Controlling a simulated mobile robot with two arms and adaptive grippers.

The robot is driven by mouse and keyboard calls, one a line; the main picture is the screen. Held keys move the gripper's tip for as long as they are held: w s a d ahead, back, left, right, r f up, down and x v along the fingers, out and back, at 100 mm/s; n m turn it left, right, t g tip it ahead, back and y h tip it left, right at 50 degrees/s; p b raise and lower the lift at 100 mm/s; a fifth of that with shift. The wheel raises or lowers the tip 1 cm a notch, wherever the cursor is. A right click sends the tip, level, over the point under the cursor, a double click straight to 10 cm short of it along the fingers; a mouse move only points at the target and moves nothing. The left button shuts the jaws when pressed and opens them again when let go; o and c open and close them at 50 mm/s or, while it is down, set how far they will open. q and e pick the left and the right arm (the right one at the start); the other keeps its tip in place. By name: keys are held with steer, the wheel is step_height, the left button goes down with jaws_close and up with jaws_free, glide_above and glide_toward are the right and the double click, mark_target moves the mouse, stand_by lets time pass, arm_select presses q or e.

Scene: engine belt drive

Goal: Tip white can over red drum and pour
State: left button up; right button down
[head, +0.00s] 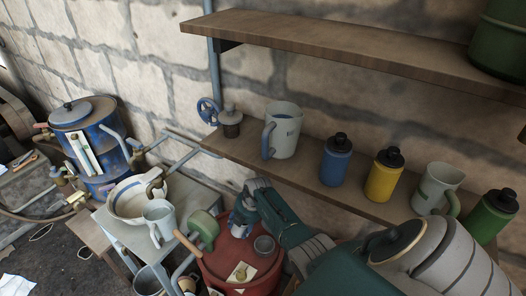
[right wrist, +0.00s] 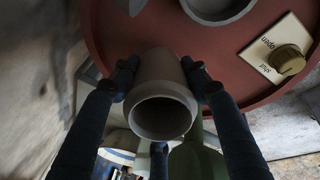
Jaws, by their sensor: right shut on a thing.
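The red drum (head: 214,268) stands at the lower middle of the head view. Its lid has a grey ring opening (head: 265,246) and a knob on a label plate (head: 242,272). In the right wrist view my right gripper (right wrist: 160,92) is shut on a pale grey-white can (right wrist: 155,68). The can's open mouth faces the wrist camera, and the drum lid (right wrist: 120,38) is behind it. The can is mostly hidden in the head view, and I cannot tell its tilt or contents. My left gripper is not in view.
A small table (head: 195,192) holds a bowl (head: 129,200) and a pale jug (head: 159,214). The shelf behind (head: 322,190) carries a large jug (head: 284,135) and several bottles.

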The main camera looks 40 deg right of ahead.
steer(key=shift+s+d+r, duration=0.1)
steer(key=shift+s+d, duration=0.05)
steer(key=shift+s+d+t+p, duration=0.15)
steer(key=shift+d+t+p, duration=0.25)
steer(key=shift+t, duration=0.2)
steer(key=shift+r+t+y, duration=0.1)
steer(key=shift+t+y, duration=0.2)
steer(key=shift+s+a+r+t, duration=0.2)
steer(key=shift+s+r+t, duration=0.15)
steer(key=shift+s+t, duration=0.15)
steer(key=shift+s+r+t, duration=0.2)
steer(key=shift+r+t, duration=0.05)
steer(key=shift+t, duration=0.15)
steer(key=shift+d, duration=0.1)
steer(key=shift+w+d, duration=0.15)
steer(key=shift+d, duration=0.1)
steer(key=shift+a+r+t+y, duration=0.2)
steer(key=shift+t+y, duration=0.1)
steer(key=shift+t, duration=0.1)
steer(key=shift+a, duration=0.15)
